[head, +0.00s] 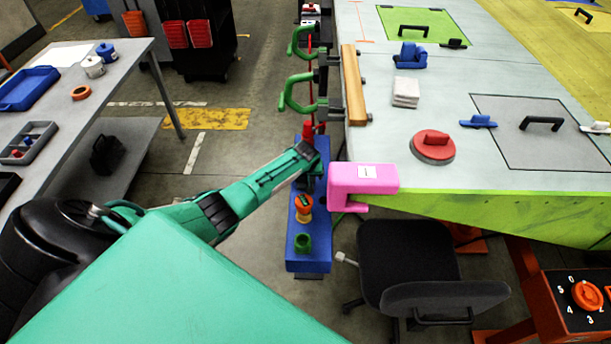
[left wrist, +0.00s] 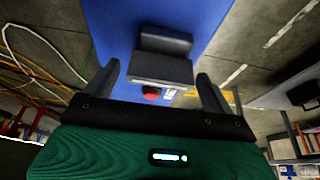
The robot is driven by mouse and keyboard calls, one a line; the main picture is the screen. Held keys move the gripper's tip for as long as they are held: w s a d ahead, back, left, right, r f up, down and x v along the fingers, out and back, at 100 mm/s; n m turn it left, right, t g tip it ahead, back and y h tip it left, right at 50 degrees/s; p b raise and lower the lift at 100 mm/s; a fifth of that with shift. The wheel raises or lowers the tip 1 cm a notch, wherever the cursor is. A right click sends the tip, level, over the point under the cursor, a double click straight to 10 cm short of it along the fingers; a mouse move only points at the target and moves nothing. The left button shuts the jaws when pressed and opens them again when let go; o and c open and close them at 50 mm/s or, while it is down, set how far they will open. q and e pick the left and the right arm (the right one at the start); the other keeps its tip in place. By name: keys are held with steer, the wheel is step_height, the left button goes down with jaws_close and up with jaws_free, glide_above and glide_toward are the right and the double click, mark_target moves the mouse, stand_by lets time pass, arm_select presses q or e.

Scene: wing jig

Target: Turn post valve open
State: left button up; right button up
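A blue post (head: 305,262) stands beside the workbench's left end. It carries an orange knob (head: 303,203) and a green fitting (head: 302,243). My left gripper (head: 309,178) is at the post's upper part, beyond the orange knob. In the left wrist view my left gripper (left wrist: 158,78) is open. Its two fingers stand on either side of a dark grey block-like handle (left wrist: 160,66) on the blue face, with a gap visible on each side. A red round part (left wrist: 151,93) shows just below the handle. I cannot tell for sure which part is the valve. My right gripper is out of view.
A pink clamp-like block (head: 362,180) sits on the bench corner, close right of my left gripper. Green clamps (head: 297,93) line the bench's left edge. A black chair (head: 405,260) stands right of the post. A grey side table (head: 100,90) stands at left.

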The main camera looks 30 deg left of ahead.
arm_select(q)
steer(key=v, duration=1.3)
steer(key=shift+r, duration=0.4)
steer(key=shift+s+d, duration=0.1)
steer(key=shift+d, duration=0.1)
